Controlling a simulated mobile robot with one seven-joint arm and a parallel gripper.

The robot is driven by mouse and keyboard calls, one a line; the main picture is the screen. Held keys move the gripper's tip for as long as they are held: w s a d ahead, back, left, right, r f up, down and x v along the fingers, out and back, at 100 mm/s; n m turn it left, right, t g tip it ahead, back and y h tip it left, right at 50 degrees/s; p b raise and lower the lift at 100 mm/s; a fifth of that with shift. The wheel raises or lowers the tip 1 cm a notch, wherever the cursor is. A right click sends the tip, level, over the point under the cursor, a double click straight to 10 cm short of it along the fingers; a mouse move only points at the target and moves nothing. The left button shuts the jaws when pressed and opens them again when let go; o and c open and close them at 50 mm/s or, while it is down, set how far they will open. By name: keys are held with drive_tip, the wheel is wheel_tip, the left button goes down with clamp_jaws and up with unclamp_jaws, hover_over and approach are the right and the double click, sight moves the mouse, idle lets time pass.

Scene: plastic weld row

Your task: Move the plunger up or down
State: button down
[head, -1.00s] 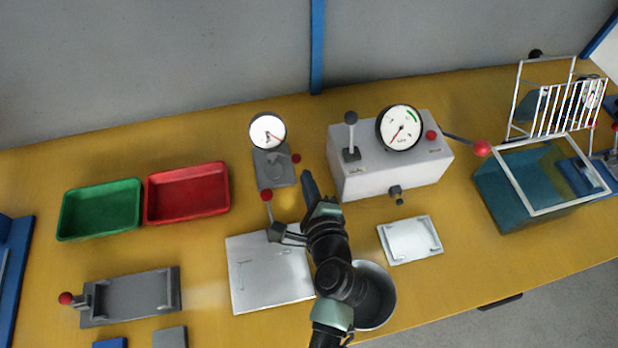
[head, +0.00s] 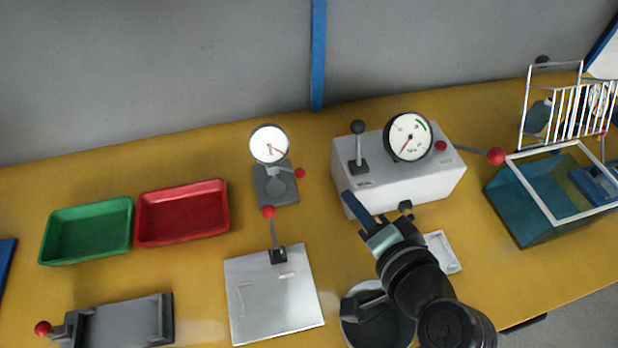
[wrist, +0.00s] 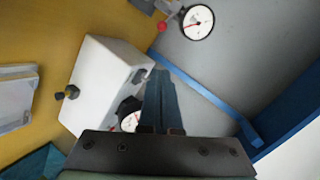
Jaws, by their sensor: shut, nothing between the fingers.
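A white box (head: 398,172) with a dial gauge (head: 408,137) stands on the bench. A black-knobbed upright stem (head: 358,145) rises from a dark base on its top left. A dark knob (head: 405,207) sticks out of its front; the wrist view also shows this knob (wrist: 68,93). I cannot tell for certain which is the plunger. My gripper (head: 347,196) is shut and empty, in front of the box's lower left corner in the head view. In the wrist view my gripper (wrist: 158,75) overlaps the box's edge and partly hides the gauge; contact cannot be told.
A metal plate (head: 270,300) with a red-knobbed lever lies left of my arm. A small gauge stand (head: 275,185) is behind it. Green (head: 85,232) and red (head: 182,215) trays stand left. A round pan (head: 375,325) is beneath my arm. A teal tank (head: 515,210) stands right.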

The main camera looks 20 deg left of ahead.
drive_tip(key=s+a+f+x, duration=0.1)
drive_tip(key=s+x, duration=0.1)
drive_tip(key=x, duration=1)
drive_tip(key=shift+a, duration=0.45)
drive_tip(key=shift+w+f, duration=0.1)
